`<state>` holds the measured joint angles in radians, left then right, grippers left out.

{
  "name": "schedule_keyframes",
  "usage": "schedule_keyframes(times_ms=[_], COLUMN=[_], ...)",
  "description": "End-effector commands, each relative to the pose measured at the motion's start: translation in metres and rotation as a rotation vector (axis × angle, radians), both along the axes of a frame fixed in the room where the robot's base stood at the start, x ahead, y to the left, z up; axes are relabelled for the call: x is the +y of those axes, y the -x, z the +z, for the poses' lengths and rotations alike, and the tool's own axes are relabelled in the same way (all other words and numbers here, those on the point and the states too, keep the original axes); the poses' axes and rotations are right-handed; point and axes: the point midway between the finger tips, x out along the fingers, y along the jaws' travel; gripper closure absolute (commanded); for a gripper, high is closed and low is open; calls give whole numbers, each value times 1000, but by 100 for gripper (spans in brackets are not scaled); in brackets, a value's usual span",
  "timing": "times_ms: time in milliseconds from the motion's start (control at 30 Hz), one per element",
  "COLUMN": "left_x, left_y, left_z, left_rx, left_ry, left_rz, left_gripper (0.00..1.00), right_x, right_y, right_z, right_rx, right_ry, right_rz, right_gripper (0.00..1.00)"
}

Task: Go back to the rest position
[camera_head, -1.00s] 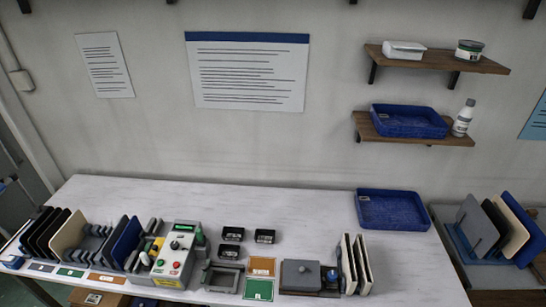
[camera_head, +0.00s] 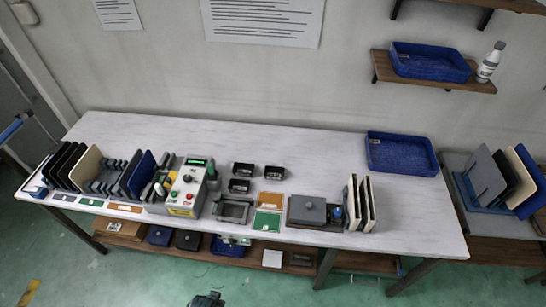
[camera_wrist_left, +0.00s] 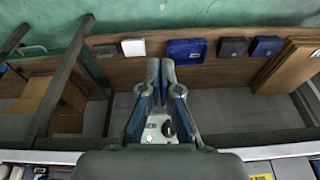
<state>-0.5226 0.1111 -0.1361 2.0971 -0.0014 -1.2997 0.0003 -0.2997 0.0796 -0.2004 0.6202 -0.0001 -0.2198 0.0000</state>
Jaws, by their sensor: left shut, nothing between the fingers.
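My left gripper (camera_wrist_left: 160,65) shows in the left wrist view with its two fingers together and nothing between them. It is in front of the wooden lower shelf (camera_wrist_left: 220,75) of the bench, apart from the items there. A small white device with a black knob (camera_wrist_left: 160,128) shows beyond its finger links. In the head view a small dark piece (camera_head: 207,299) shows at the bottom edge; I cannot tell which part of me it is. My right gripper is in neither view.
The white bench (camera_head: 330,150) holds upright panels (camera_head: 95,170), a control box (camera_head: 188,187), small black bins (camera_head: 242,170), a grey block (camera_head: 308,210) and a blue tray (camera_head: 400,155). A second table (camera_head: 455,165) stands at the right. The green floor (camera_head: 130,280) in front is mostly clear.

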Motion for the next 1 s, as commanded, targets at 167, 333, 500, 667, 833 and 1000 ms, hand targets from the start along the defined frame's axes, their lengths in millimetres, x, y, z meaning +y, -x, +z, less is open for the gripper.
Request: schedule_keyframes(times_ms=[167, 333, 500, 667, 833, 1000], left_x=[0, 5, 15, 26, 33, 34], left_y=[10, 49, 115, 173, 205, 211], left_z=[-76, -175, -255, -294, -307, -308], left_rx=[37, 84, 130, 158, 170, 172], left_ry=[-2, -8, -12, -18, -20, -21], left_rz=[-6, -14, -25, -32, -37, -38], left_gripper=[100, 100, 100, 100, 100, 100], right_x=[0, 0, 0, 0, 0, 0], right_y=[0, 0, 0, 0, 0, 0], right_z=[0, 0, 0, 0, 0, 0], right_rx=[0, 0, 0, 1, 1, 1], right_ry=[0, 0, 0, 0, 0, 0], right_rz=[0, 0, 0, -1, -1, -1], right_gripper=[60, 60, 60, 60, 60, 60])
